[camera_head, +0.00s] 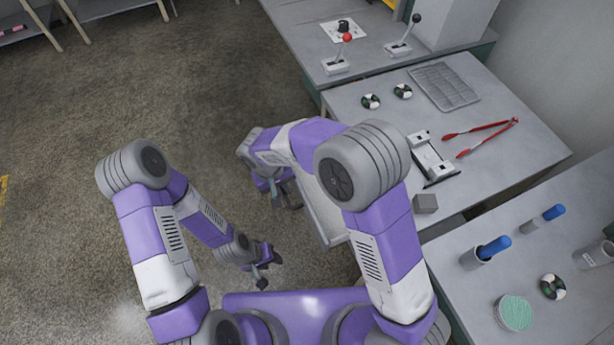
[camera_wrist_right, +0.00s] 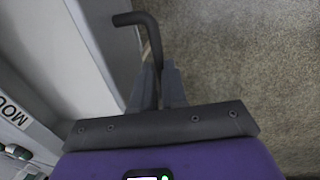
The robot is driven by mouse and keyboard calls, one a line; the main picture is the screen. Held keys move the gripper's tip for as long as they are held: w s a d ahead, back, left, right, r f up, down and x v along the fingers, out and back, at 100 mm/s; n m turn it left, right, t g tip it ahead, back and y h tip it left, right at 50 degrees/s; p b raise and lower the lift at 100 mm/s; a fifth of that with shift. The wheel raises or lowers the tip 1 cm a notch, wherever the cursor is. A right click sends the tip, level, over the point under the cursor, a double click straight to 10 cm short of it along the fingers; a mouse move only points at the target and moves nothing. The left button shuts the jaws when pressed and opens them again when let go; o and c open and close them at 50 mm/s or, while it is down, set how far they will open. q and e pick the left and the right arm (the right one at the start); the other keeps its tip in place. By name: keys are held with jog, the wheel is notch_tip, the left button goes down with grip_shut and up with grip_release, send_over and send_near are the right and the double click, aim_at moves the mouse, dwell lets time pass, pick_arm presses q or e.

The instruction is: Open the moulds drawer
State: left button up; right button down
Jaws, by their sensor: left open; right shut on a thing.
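The moulds drawer (camera_head: 325,219) is a pale grey box standing out from the left side of the grey table, partly hidden by my right arm. In the right wrist view its pale wall and front edge (camera_wrist_right: 90,45) show, with a dark bar handle (camera_wrist_right: 133,18) on the front. My right gripper (camera_wrist_right: 160,85) is shut on the handle; it also shows beside the drawer front in the head view (camera_head: 283,203). My left gripper (camera_head: 263,282) is open and empty, low above the floor.
A nearer table holds blue-handled tools (camera_head: 492,249). The floor (camera_head: 230,80) left of the drawer is clear.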

jog(key=shift+s+a, duration=0.25)
jog(key=shift+a, duration=0.45)
jog(key=shift+s+a, duration=0.3)
jog(key=shift+a, duration=0.45)
jog(key=shift+s+a, duration=0.25)
jog(key=shift+a, duration=0.45)
jog(key=c, duration=1.2)
grip_release()
jog(key=shift+o, duration=0.2)
notch_tip(320, 180, up, 8)
jog(key=a+p, duration=0.1)
jog(key=p, duration=0.1)
jog(key=shift+s+a+f, duration=0.15)
jog(key=shift+s+f, duration=0.1)
